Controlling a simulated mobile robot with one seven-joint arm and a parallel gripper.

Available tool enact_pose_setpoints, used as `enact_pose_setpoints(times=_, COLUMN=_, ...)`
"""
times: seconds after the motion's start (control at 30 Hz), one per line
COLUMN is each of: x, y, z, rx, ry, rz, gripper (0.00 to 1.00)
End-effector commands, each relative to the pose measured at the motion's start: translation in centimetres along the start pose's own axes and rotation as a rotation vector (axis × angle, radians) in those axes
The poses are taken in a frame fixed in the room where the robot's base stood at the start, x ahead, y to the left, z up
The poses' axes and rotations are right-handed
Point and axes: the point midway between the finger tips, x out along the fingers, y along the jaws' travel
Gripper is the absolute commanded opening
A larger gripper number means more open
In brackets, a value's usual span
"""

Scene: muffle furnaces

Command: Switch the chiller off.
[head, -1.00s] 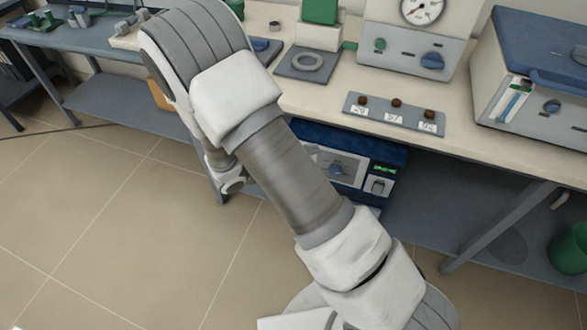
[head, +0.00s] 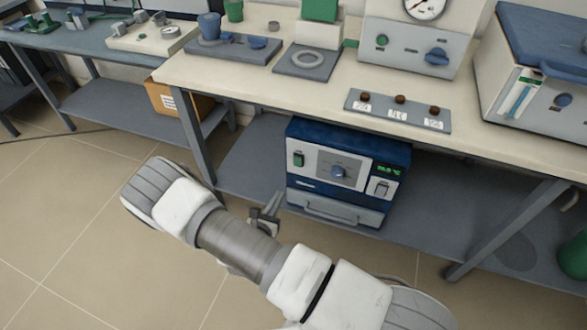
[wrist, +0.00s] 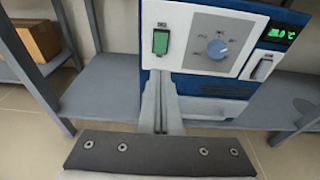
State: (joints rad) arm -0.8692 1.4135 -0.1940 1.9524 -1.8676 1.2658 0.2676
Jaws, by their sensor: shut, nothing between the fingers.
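The chiller (head: 345,146) is a blue and white unit on the shelf under the bench. Its front panel also shows in the wrist view (wrist: 186,25). On the panel are a green switch (wrist: 161,41) at the left, a blue dial (wrist: 217,48) in the middle, a lit green display (wrist: 284,32) and a pale rocker switch (wrist: 262,67) below the display. My gripper (wrist: 161,78) is shut and empty, its fingers pointing toward the panel just below the green switch. In the head view my gripper (head: 272,206) is low, left of the chiller's lower front. Contact cannot be told.
The bench top (head: 220,72) overhangs the chiller. A bench leg (head: 196,140) stands to its left and a cardboard box (head: 178,100) is beyond. A strip with several brown knobs (head: 398,110) lies on the bench above. Open floor (head: 80,215) is at the left.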

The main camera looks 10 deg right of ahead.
Motion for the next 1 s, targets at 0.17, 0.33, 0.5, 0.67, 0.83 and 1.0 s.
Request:
enact_pose_setpoints(times=0.17, x=0.0, y=0.0, z=0.1, rx=0.001, ry=0.0, rz=-0.001, gripper=0.0)
enact_pose_setpoints(times=0.33, x=0.7, y=0.0, z=0.0, rx=0.002, ry=0.0, rz=-0.002, gripper=0.0)
enact_pose_setpoints(times=0.5, x=3.3, y=-0.1, z=-0.1, rx=0.004, ry=-0.001, rz=-0.004, gripper=0.0)
enact_pose_setpoints(times=0.67, x=6.8, y=-0.1, z=-0.2, rx=0.004, ry=-0.002, rz=-0.005, gripper=0.0)
enact_pose_setpoints(times=0.83, x=10.3, y=-0.1, z=-0.2, rx=0.004, ry=-0.001, rz=-0.005, gripper=0.0)
enact_pose_setpoints(times=1.0, x=12.6, y=-0.1, z=0.7, rx=0.003, ry=-0.001, rz=-0.003, gripper=0.0)
